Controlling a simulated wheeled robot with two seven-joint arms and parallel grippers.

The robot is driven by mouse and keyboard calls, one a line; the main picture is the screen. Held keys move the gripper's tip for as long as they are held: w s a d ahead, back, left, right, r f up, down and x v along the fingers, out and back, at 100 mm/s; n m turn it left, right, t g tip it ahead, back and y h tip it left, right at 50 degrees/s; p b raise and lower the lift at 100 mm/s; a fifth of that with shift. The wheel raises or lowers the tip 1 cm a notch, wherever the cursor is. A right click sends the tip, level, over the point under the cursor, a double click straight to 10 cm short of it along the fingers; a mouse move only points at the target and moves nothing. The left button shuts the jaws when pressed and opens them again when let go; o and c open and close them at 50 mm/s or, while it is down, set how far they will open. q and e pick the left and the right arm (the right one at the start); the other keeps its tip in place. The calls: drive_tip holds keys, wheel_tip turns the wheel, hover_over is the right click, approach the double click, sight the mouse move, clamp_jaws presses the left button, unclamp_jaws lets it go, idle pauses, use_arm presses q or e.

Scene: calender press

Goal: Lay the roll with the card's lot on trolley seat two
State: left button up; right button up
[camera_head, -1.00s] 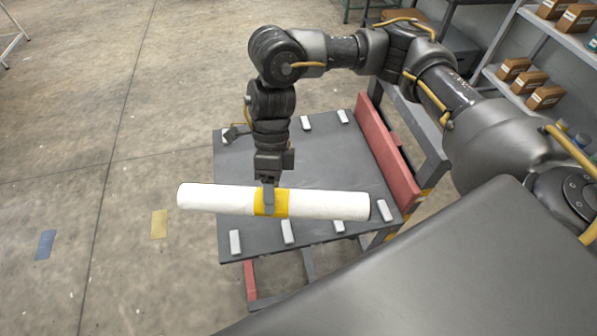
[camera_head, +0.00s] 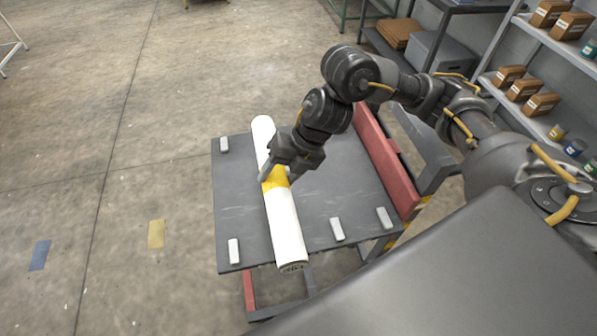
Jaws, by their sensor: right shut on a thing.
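A white roll (camera_head: 286,222) with a yellow band (camera_head: 275,178) around its middle is over the dark trolley top (camera_head: 340,180), its length running from far to near. Its near end, with small dark marks too small to read, reaches past the trolley's front edge. My right gripper (camera_head: 271,174) is shut on the roll at the yellow band. I cannot tell whether the roll touches the trolley. White blocks stand on the trolley top, among them one at the far left (camera_head: 224,144), one at the near left (camera_head: 234,251) and one at the near right (camera_head: 384,217). My left gripper is not in view.
A red rail (camera_head: 385,160) runs along the trolley's right side. A shelf rack with brown boxes (camera_head: 541,104) and small cans stands at the right. The concrete floor left of the trolley is clear, with a yellow patch (camera_head: 156,234) and a blue patch (camera_head: 40,255).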

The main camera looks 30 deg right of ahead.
drive_tip(key=w+d+f+p, duration=0.1)
drive_tip(key=w+d+f, duration=0.1)
drive_tip(key=d, duration=0.1)
drive_tip(key=w+d+f+p, duration=0.1)
drive_tip(key=w+d+f, duration=0.4)
drive_tip(key=d+f, duration=0.1)
drive_tip(key=shift+w+f+p, duration=0.2)
drive_tip(key=shift+f+p, duration=0.05)
drive_tip(key=shift+p, duration=0.15)
drive_tip(key=shift+w+d+f, duration=0.1)
drive_tip(key=shift+d+f, duration=0.1)
drive_tip(key=shift+f, duration=0.1)
wheel_tip(320, 180, down, 2)
drive_tip(key=shift+a+f+p, duration=0.1)
drive_tip(key=shift+p, duration=0.9)
drive_tip(key=shift+f, duration=0.4)
drive_tip(key=o, duration=0.9)
drive_tip(key=shift+o, duration=0.3)
drive_tip(key=shift+r, duration=0.1)
